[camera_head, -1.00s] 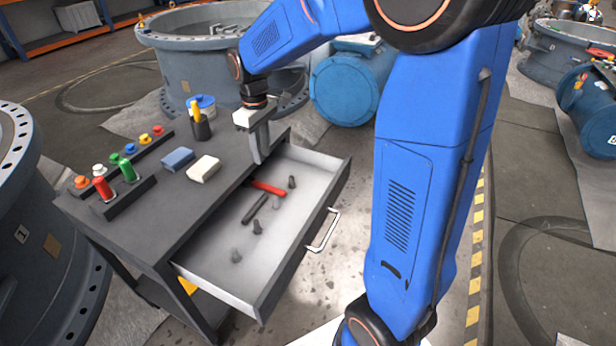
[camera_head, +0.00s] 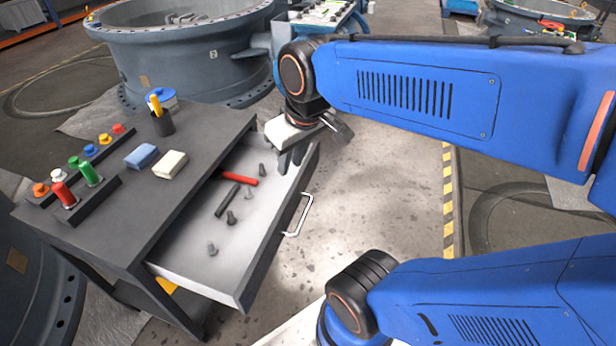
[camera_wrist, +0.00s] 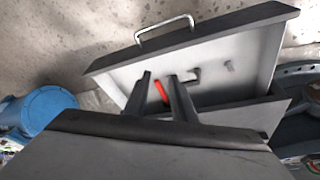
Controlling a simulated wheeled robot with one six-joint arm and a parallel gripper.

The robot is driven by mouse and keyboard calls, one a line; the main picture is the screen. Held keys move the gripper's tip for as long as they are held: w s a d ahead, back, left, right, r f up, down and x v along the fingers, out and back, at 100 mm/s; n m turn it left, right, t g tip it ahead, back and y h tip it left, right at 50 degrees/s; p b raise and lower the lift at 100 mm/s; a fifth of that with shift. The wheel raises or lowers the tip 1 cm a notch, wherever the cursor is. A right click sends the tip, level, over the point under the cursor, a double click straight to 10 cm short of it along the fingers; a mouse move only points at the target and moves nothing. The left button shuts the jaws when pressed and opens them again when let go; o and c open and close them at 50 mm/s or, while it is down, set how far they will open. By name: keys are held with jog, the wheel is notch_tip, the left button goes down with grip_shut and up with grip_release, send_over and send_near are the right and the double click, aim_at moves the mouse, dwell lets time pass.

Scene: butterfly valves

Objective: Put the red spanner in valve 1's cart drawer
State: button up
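The red spanner (camera_head: 238,180) lies in the open drawer (camera_head: 190,268) of the grey cart (camera_head: 205,125), near the drawer's back end and beside a dark tool. In the wrist view the red spanner (camera_wrist: 161,91) shows between my two fingers, beyond their tips. My gripper (camera_head: 290,160) hangs above the drawer's far right corner, apart from the spanner. In the wrist view my gripper (camera_wrist: 160,78) has its fingers spread with nothing held between them. Part of the spanner is hidden by a finger in the wrist view.
The drawer also holds a dark rod (camera_head: 227,201) and several bolts. A large grey valve (camera_head: 180,70) stands behind. Floor right of the drawer is clear.

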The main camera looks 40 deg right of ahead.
jog(key=shift+m+t, duration=0.5)
jog(key=shift+m, duration=0.2)
jog(key=s, duration=0.1)
jog(key=s+f, duration=0.1)
jog(key=s, duration=0.3)
jog(key=shift+s+d+f, duration=0.2)
jog(key=shift+s+d, duration=0.05)
jog(key=shift+d, duration=0.1)
